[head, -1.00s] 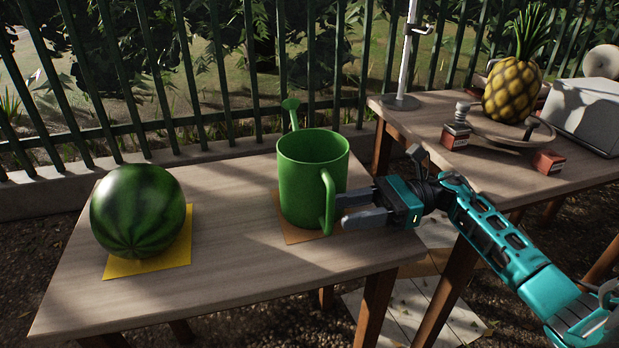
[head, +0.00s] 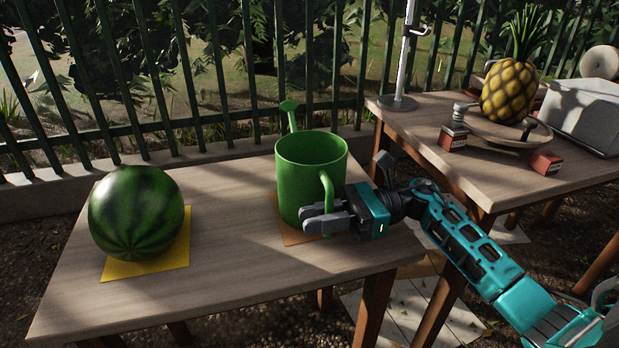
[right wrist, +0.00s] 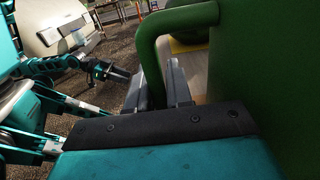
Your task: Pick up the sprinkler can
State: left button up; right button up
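The sprinkler can (head: 300,182) is a green watering can with a thin spout behind it and a curved handle on its near right side. It stands upright on an orange-brown mat on the near table. My right gripper (head: 312,219) is at the lower part of the handle. In the right wrist view, the can's handle (right wrist: 151,58) passes between the two fingers (right wrist: 158,90) and fills the gap, so they look shut on it. My left gripper (right wrist: 120,76) shows only small in the right wrist view; its opening is unclear.
A watermelon (head: 136,210) sits on a yellow mat (head: 178,258) at the left of the near table (head: 210,295). A second table (head: 415,115) at the right holds a pineapple (head: 508,92) on a scale. A green fence (head: 225,60) runs behind.

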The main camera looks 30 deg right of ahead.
grip_shut()
dwell(0.7)
jog(key=shift+r, duration=0.1)
jog(key=shift+r, duration=0.1)
dwell(0.4)
